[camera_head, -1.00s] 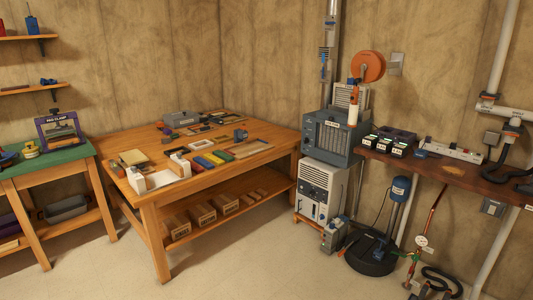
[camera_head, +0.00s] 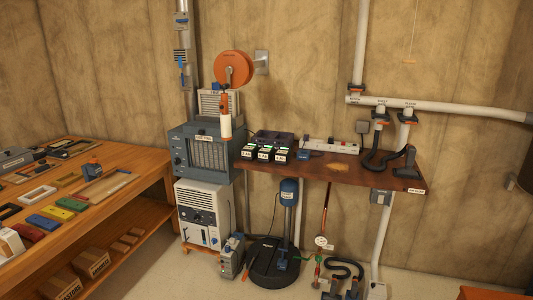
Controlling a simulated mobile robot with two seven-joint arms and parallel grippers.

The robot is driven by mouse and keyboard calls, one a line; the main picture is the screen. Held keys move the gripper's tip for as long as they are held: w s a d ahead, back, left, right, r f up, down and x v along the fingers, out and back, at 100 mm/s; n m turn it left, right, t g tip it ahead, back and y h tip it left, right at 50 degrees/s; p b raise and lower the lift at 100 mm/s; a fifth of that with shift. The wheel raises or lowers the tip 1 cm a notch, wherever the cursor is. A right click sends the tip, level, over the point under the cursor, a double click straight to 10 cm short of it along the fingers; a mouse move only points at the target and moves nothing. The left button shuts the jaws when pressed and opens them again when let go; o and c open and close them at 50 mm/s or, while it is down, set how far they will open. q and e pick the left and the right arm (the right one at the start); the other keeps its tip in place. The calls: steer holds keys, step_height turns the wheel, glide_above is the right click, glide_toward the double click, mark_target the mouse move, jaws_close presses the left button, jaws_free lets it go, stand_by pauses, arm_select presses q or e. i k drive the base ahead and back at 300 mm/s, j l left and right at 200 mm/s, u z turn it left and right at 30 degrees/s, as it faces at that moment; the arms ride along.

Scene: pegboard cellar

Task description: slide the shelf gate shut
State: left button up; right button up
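A white pipe (camera_head: 460,111) runs along the wall at the right, above the brown wall shelf (camera_head: 335,176). Several dark fittings with orange parts sit on it: one on the upright pipe (camera_head: 357,88), a middle one (camera_head: 381,113) and a right one (camera_head: 408,117). Small labels stand by them, too small to read surely, so I cannot tell for certain which is the shelf gate, nor whether any slide is open or shut. A black hose (camera_head: 377,142) drops from the middle fitting to the shelf. Neither of my grippers is in view.
The shelf carries small black labelled boxes (camera_head: 264,154), a white power strip (camera_head: 330,146) and a black nozzle (camera_head: 405,163). A grey cabinet (camera_head: 205,150) stands left of it. A dark round base (camera_head: 276,265) and hoses (camera_head: 347,270) crowd the floor below. The wooden workbench (camera_head: 125,222) is at left.

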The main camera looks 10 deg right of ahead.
mark_target(382, 122)
steer(key=i+l+z, duration=0.15)
steer(key=i+z, duration=0.25)
steer(key=i, duration=0.2)
steer(key=i+z, duration=0.4)
steer(key=i, duration=0.15)
